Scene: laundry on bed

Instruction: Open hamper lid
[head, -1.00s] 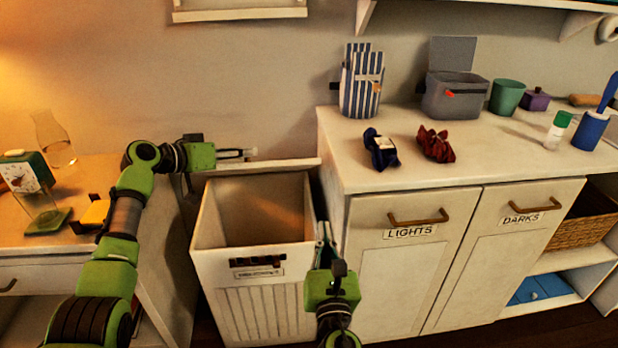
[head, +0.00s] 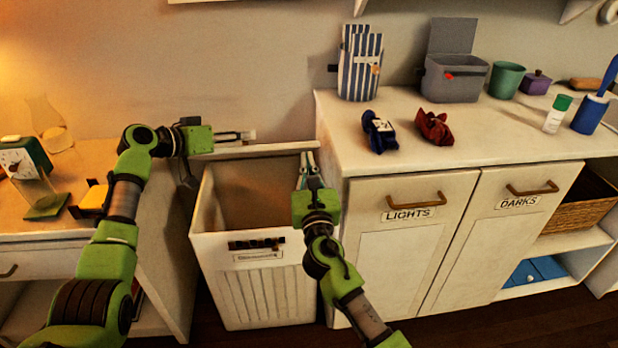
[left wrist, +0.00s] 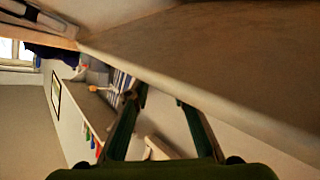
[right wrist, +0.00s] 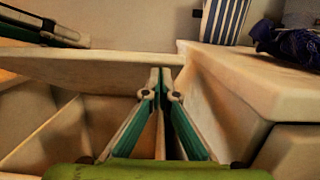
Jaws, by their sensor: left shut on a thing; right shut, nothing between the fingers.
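The white hamper (head: 265,290) stands between the wooden side table and the white cabinet, its inside visible from above. Its lid (head: 275,149) is raised at the back, showing as a pale strip. In the right wrist view the lid (right wrist: 90,68) spans the far side of the opening. My left gripper (head: 250,135) is at the lid's upper edge, shut on the lid; its fingers (left wrist: 160,98) stand apart in the left wrist view. My right gripper (head: 308,155) is shut and empty by the lid's right end. Its fingertips (right wrist: 161,78) look close to the lid; contact is unclear.
The cabinet (head: 350,165) stands close on the right, with LIGHTS and DARKS doors. A striped bag (head: 360,65), blue cloth (head: 380,133) and red cloth (head: 433,127) sit on it. The side table (head: 85,170) is on the left, with a clock and glassware.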

